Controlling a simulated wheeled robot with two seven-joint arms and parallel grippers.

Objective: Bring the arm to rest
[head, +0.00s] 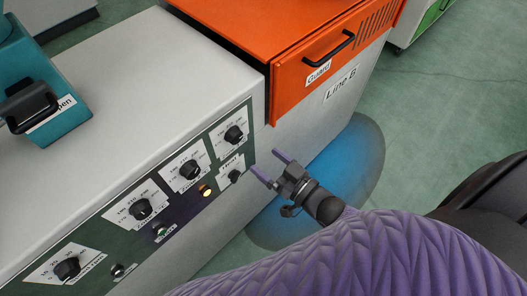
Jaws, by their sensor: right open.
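My right arm (365,255), in a quilted purple sleeve, comes in from the lower right of the head view. My right gripper (265,160) is at its end, with its two purple fingers spread apart and nothing between them. The fingers point up and left toward the right end of the dark control panel (190,215). The fingertips appear close to the knob (235,176) at that end; I cannot tell whether they touch the machine. My left gripper is not in view.
An orange guard (320,75) with a black handle (328,48) is above. A teal part (70,117) stands at left. Green floor (450,110) is open at right.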

